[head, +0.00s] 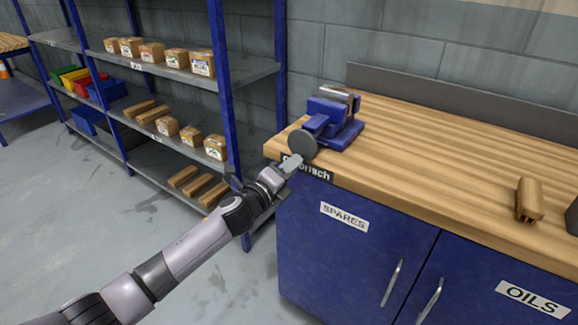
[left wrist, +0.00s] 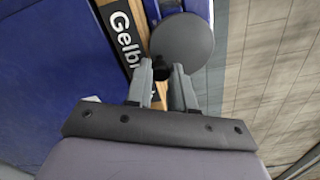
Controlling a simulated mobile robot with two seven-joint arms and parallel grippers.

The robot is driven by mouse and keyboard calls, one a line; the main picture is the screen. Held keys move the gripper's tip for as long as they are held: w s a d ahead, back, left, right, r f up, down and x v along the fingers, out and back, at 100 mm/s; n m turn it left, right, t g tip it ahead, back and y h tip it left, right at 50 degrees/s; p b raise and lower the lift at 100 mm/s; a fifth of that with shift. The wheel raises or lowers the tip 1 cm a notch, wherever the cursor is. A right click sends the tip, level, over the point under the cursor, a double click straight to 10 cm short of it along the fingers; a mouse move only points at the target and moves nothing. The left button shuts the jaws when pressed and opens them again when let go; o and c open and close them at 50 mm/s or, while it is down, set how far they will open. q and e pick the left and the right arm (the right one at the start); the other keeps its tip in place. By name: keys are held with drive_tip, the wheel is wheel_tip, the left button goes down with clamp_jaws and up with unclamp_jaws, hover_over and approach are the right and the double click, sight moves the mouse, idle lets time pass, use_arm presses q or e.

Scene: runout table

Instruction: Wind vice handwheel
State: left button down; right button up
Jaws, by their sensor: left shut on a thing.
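The blue vice (head: 330,118) stands on the left end of the wooden workbench (head: 430,150). Its dark grey round handwheel (head: 302,144) faces the bench's front left edge. My left gripper (head: 290,165) is at the wheel, in front of the bench edge. In the left wrist view the handwheel (left wrist: 182,40) is a grey disc, and my left gripper (left wrist: 165,80) is shut on a small black knob (left wrist: 161,68) at its rim. The fingertips partly hide the knob. My right gripper is in neither view.
A wooden block (head: 529,200) and a dark object (head: 572,216) are at the bench's right. Blue cupboard doors (head: 350,245) lie below. Blue-framed shelves (head: 185,75) with boxes stand left. The bench's middle is clear.

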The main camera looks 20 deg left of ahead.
use_arm(q)
drive_tip(key=n, duration=0.2)
drive_tip(key=shift+s+d+r+n, duration=0.1)
drive_tip(key=shift+d+r+n, duration=0.05)
drive_tip(key=shift+d+n, duration=0.15)
drive_tip(key=shift+s+d+r+n+p, duration=0.1)
drive_tip(key=shift+d+r+n+p, duration=0.05)
drive_tip(key=shift+n+p, duration=0.35)
drive_tip(key=shift+d+r+n+p, duration=0.15)
drive_tip(key=shift+n+p, duration=0.15)
drive_tip(key=shift+n, duration=0.9)
drive_tip(key=shift+s+d+r+n+p, duration=0.1)
drive_tip(key=shift+d+r+n+p, duration=0.2)
drive_tip(key=shift+n+p, duration=0.35)
drive_tip(key=shift+n, duration=1.05)
